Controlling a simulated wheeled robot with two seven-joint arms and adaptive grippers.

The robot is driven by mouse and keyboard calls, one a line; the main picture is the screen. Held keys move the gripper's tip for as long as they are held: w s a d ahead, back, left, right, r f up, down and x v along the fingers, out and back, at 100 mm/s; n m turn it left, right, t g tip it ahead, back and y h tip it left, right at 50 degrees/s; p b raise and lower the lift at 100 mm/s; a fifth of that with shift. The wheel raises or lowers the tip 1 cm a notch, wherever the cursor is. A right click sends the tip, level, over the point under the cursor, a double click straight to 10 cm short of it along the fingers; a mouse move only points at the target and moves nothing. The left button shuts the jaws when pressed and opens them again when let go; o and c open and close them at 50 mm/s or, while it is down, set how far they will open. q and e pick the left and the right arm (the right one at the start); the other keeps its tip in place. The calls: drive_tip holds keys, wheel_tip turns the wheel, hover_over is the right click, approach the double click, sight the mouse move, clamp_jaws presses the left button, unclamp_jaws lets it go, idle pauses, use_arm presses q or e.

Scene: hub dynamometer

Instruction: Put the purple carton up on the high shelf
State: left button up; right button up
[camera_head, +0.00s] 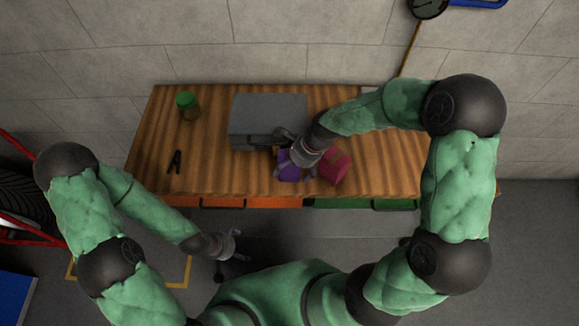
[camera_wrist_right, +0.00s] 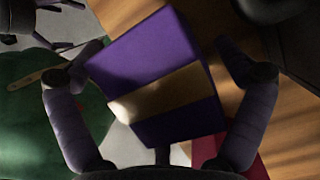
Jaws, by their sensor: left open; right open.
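The purple carton (camera_head: 289,174), with a tan band, is on the wooden bench near its front edge, partly hidden by my right gripper (camera_head: 292,165). In the right wrist view the carton (camera_wrist_right: 150,55) lies between the spread fingers of this gripper (camera_wrist_right: 160,62), which is open; I cannot tell whether either finger touches it. My left gripper (camera_head: 226,246) is open and empty, in front of the bench at the left. A grey flat-topped unit (camera_head: 268,112) stands behind the carton; I cannot tell whether it is the high shelf.
A crimson box (camera_head: 335,168) stands just right of the carton. A green jar (camera_head: 187,105) and a black clamp-like tool (camera_head: 175,161) are on the left of the bench (camera_head: 215,165). Orange and green drawer fronts line its front. The bench's right end looks clear.

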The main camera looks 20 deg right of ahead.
drive_tip(key=shift+f, duration=0.1)
drive_tip(key=shift+c, duration=0.3)
drive_tip(key=shift+s, duration=0.1)
drive_tip(key=c, duration=1.3)
drive_tip(key=shift+o, duration=0.2)
drive_tip(key=shift+a, duration=0.1)
